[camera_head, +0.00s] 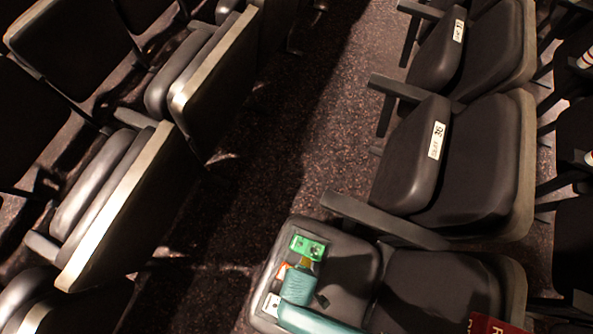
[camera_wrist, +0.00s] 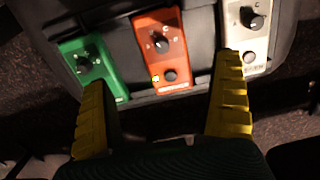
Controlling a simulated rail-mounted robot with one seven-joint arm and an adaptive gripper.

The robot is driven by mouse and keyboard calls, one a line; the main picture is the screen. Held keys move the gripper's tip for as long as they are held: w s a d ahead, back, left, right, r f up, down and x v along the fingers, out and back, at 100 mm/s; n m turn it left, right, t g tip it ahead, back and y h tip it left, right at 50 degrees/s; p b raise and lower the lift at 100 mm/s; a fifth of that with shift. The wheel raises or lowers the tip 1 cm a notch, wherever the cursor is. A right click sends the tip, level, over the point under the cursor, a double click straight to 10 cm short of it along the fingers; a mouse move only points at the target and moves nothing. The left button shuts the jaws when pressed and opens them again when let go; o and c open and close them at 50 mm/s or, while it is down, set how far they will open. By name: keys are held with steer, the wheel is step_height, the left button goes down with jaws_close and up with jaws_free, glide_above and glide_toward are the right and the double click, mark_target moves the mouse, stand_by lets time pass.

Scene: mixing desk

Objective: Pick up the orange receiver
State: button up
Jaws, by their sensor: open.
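The orange receiver (camera_wrist: 160,42) is a flat box with a dark knob, a black button and a small yellow light. It lies on a dark seat (camera_head: 349,270) between a green receiver (camera_wrist: 92,66) and a white receiver (camera_wrist: 252,32). In the head view only a sliver of the orange receiver (camera_head: 283,270) shows beside my teal arm. My gripper (camera_wrist: 166,70) has its yellow fingers spread wide and nothing between them. The left fingertip is near the green receiver and the right one near the white receiver, with the orange receiver ahead between them. I cannot tell the exact gap.
In the head view the green receiver (camera_head: 307,247) and white receiver (camera_head: 271,304) sit close by on the same seat. Rows of dark seats stand on both sides of a carpeted aisle (camera_head: 262,150). A red lettered item (camera_head: 490,324) is at the lower right.

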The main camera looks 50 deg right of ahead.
steer(key=f+b, duration=0.1)
steer(key=f, duration=0.1)
steer(key=f+b, duration=0.2)
steer(key=f, duration=0.1)
steer(key=f+b, duration=0.2)
steer(key=f, duration=0.1)
steer(key=shift+w+a, duration=0.15)
steer(key=shift+a, duration=0.15)
steer(key=shift+r, duration=0.15)
steer(key=c, duration=1.4)
